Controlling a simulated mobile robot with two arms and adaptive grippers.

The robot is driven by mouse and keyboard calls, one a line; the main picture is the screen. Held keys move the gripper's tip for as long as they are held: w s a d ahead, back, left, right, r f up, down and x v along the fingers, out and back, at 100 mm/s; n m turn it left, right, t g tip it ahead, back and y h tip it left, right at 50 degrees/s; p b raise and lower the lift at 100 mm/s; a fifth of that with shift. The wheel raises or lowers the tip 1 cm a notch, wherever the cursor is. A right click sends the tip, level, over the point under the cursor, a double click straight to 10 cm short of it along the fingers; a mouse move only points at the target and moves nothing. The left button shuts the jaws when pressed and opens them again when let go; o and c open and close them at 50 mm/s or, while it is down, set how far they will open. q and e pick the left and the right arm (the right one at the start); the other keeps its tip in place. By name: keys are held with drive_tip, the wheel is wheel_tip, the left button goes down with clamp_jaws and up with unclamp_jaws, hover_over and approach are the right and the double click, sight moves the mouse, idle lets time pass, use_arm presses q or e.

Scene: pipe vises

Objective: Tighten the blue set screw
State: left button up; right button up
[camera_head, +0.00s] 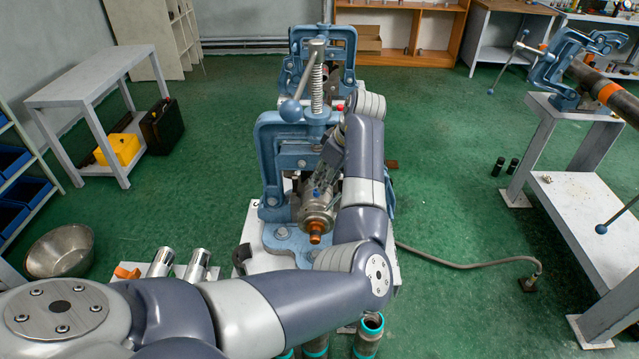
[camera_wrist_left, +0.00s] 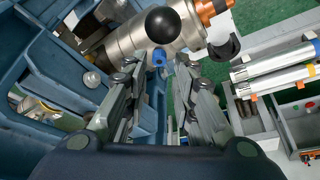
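The blue set screw (camera_wrist_left: 159,57) shows in the left wrist view as a small blue knob on the side of a shiny metal cylinder (camera_wrist_left: 130,38). It lies just beyond the tips of my left gripper (camera_wrist_left: 162,68), roughly between them. The fingers are apart with nothing held. A black ball (camera_wrist_left: 163,24) covers part of the cylinder. In the head view, the cylinder (camera_head: 318,213) with its copper-coloured end sits in the blue pipe vise (camera_head: 271,150). My left gripper (camera_head: 324,182) is beside it, partly hidden by my arm. My right gripper is not in view.
Metal cylinders (camera_head: 197,265) lie on a tray left of the vise; they also show in the wrist view (camera_wrist_left: 275,75). Teal-ringed pipes (camera_head: 369,326) stand in front. Another blue vise (camera_head: 345,50) stands behind. A white bench (camera_head: 590,210) is at right.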

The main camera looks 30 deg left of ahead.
sight(317, 193)
use_arm(q)
drive_tip(key=shift+p+x, duration=0.4)
drive_tip(key=shift+x, duration=1.95)
drive_tip(key=shift+c, duration=0.4)
clamp_jaws()
